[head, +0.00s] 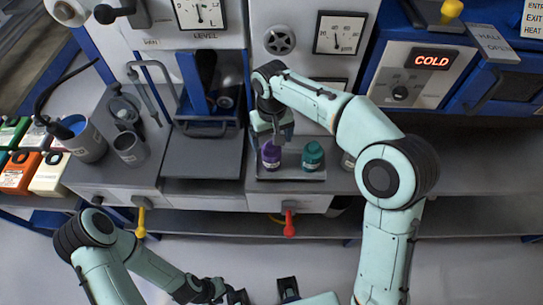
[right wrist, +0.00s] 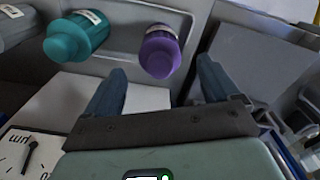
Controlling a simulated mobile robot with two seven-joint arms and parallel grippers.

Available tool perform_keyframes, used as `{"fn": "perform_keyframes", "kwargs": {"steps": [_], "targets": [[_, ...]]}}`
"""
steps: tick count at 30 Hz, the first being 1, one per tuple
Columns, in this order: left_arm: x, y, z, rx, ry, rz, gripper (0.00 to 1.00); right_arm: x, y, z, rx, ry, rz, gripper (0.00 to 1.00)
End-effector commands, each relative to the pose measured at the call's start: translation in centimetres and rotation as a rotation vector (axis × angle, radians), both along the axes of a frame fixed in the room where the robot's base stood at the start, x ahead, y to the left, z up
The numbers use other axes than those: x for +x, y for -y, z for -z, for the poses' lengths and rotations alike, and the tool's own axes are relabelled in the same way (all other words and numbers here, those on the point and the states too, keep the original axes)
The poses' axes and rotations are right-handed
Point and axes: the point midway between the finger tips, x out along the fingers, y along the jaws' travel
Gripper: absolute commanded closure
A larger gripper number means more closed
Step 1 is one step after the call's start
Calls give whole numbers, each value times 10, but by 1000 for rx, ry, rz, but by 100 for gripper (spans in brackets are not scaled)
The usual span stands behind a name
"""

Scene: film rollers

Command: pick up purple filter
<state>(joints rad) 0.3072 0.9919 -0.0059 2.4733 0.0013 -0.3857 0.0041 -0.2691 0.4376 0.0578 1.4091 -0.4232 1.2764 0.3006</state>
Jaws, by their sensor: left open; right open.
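The purple filter (head: 271,155) stands upright on a small tray at the front of the grey machine. My right gripper (head: 272,136) is just above it, open, with its fingers pointing down. In the right wrist view the purple filter (right wrist: 160,52) shows ahead of the gap between the two spread fingers (right wrist: 160,85), with nothing held. A teal filter (head: 313,156) stands to the right of the purple one and also shows in the right wrist view (right wrist: 75,37). My left gripper (head: 262,293) is at the bottom edge, open and partly cut off, away from the filters.
A third, grey container (head: 348,161) stands right of the teal filter, partly hidden by my right arm. Two grey cups (head: 130,150) stand on the left counter. Yellow (head: 141,222) and red (head: 290,224) levers hang below the front edge. Colored containers (head: 18,172) sit far left.

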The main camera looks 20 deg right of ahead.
Motion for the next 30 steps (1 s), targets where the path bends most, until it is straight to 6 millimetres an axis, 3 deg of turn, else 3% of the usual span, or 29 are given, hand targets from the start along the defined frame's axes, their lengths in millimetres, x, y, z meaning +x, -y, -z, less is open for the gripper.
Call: {"fn": "perform_keyframes", "kwargs": {"steps": [6,15,22,30], "targets": [[-2,0,4,0,-2,1,57,2,1,32,-1,-3,1,11],[-2,0,4,0,-2,0,57,2,0,36,-1,0,1,11],[-2,0,4,0,-2,0,57,2,0,36,-1,0,0,86],[-2,0,4,0,-2,0,57,2,0,35,0,1,1,89]]}}
